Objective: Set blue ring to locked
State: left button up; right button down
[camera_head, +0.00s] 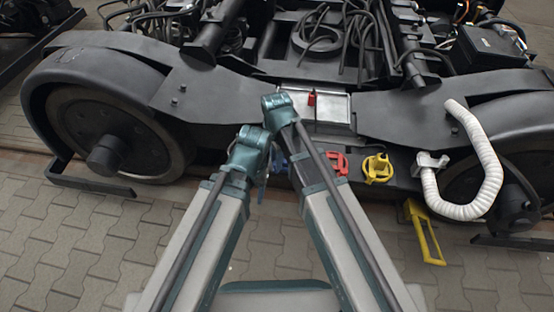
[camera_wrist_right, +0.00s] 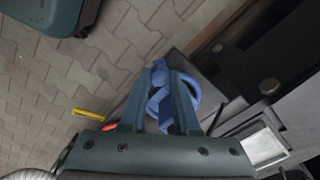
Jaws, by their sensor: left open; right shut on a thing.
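The blue ring (camera_wrist_right: 159,78) shows in the right wrist view, a round handle with a crossbar on the dark bogie side. My right gripper (camera_wrist_right: 168,88) is shut on it, with a finger on each side of its middle part. In the head view, the blue ring (camera_head: 283,162) is mostly hidden behind my arms, and my right gripper is hidden there too. My left gripper (camera_head: 263,183) is open and seems empty, low in front of the bogie. I cannot read the ring's setting.
A white corrugated hose (camera_head: 484,170) and a yellow handle (camera_head: 424,232) are farther right. A wheel (camera_head: 115,140) is at left.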

jog(key=c, duration=0.6)
grip_release()
jog(key=shift+c, duration=0.2)
jog(key=shift+r, duration=0.15)
notch_tip(320, 180, up, 14)
jog(key=p, duration=1.4)
jog(key=shift+f, duration=0.2)
